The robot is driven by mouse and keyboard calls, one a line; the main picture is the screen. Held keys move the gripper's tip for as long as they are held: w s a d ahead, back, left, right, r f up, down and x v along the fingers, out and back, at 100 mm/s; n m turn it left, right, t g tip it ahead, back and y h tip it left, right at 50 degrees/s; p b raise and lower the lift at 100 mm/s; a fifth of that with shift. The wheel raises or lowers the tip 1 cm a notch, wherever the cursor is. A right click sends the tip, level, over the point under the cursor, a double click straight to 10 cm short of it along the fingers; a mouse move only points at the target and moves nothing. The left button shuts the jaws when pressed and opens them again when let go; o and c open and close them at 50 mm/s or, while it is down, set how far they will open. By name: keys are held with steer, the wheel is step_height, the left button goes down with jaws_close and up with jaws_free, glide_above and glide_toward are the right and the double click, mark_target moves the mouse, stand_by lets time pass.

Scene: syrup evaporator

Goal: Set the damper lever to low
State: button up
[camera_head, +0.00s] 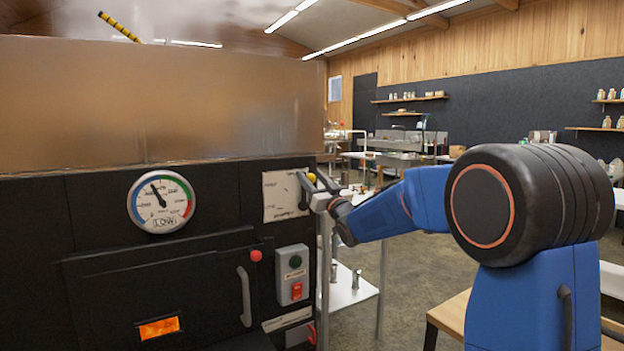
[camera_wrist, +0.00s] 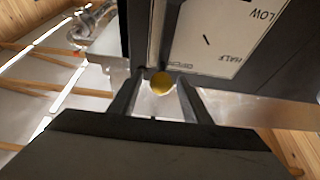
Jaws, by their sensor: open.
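The damper lever is a dark bar with a yellow knob (camera_head: 311,177) at its end, at the right edge of the evaporator's black front. Its pale label plate (camera_head: 283,198) is beside it. In the wrist view the lever bar (camera_wrist: 157,35) runs along the plate's edge (camera_wrist: 200,35), where LOW and HALF can be read; the lever lies away from the LOW mark. My gripper (camera_head: 320,183) is open at the knob. In the wrist view the yellow knob (camera_wrist: 161,83) sits between the two fingertips (camera_wrist: 158,84). Whether either finger touches it cannot be told.
A round gauge (camera_head: 162,201) marked LOW is on the front at left. A switch box (camera_head: 292,274) with green and red buttons and a door handle (camera_head: 244,296) are below the lever. A metal cart (camera_head: 352,293) stands behind my arm.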

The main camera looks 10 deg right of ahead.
steer(key=shift+c, duration=0.6)
jaws_close()
steer(key=shift+a, duration=0.15)
steer(key=shift+s+a+f+n+g+y, duration=0.65)
steer(key=shift+a+f+n+g, duration=0.85)
steer(key=shift+n, duration=2.25)
steer(key=shift+s+a+f+n+g+y, duration=0.45)
steer(key=shift+a+f+n+g+y, duration=0.55)
steer(key=shift+a+f+n, duration=1.85)
steer(key=shift+s+a+f+n+g+y, duration=0.6)
steer(key=shift+f+n+g, duration=0.65)
steer(key=shift+n, duration=3.35)
